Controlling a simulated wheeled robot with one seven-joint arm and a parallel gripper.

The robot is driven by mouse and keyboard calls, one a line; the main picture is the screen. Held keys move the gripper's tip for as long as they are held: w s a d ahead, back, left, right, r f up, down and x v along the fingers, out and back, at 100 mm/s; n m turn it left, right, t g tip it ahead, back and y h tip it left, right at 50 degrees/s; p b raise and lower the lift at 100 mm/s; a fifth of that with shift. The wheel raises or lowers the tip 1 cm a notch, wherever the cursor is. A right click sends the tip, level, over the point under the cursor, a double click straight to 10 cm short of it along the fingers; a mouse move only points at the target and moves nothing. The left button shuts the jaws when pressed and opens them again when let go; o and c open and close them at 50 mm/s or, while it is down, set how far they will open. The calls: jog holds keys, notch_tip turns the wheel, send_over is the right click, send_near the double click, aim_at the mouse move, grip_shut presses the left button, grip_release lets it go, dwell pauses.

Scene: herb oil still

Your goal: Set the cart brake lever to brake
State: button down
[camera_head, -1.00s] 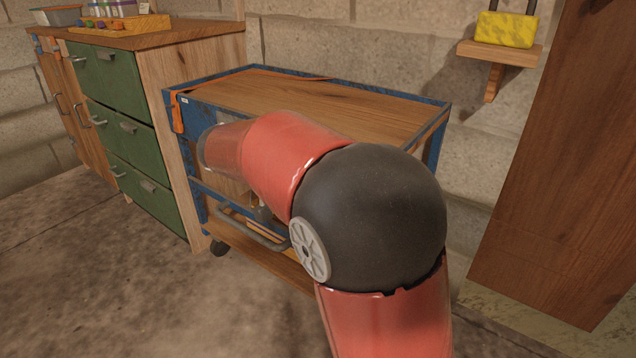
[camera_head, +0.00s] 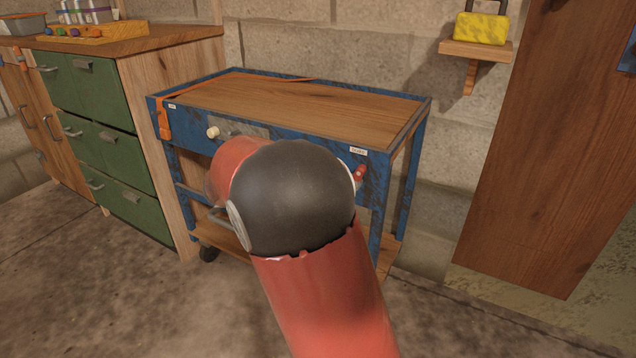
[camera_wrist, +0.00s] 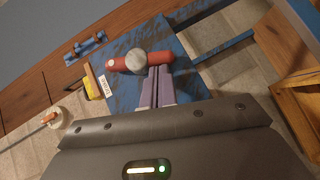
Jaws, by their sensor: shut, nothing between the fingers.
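The blue cart with a wooden top (camera_head: 300,108) stands against the wall. The red brake lever (camera_head: 360,172) shows at its front right, below a small white label (camera_head: 358,151), partly hidden by my arm. In the wrist view the red lever (camera_wrist: 160,58) lies across a blue panel, with a round grey piece on it and the label (camera_wrist: 104,87) nearby. My gripper (camera_wrist: 156,72) is shut and empty, its fingertips right at the lever. I cannot tell whether they touch it. In the head view my arm hides the gripper.
A pale knob (camera_head: 212,132) and an orange strap (camera_head: 163,118) are on the cart's front left. A green-drawer cabinet (camera_head: 110,130) stands left, a wooden panel (camera_head: 540,150) right. A yellow item (camera_head: 481,29) sits on a wall shelf. Floor in front is clear.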

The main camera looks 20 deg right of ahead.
jog(key=shift+s+d+f+n+g+h, duration=0.15)
jog(key=shift+f+n+h, duration=0.2)
jog(key=shift+n+h, duration=0.1)
jog(key=shift+s+d+f+n+g+h, duration=0.1)
jog(key=shift+f+n+g+h, duration=0.05)
jog(key=shift+f+n+h, duration=0.25)
dwell(0.4)
jog(key=w+a+p, duration=0.1)
jog(key=w+a, duration=0.3)
jog(key=a, duration=0.8)
jog(key=shift+w, duration=0.35)
jog(key=shift+a, duration=0.1)
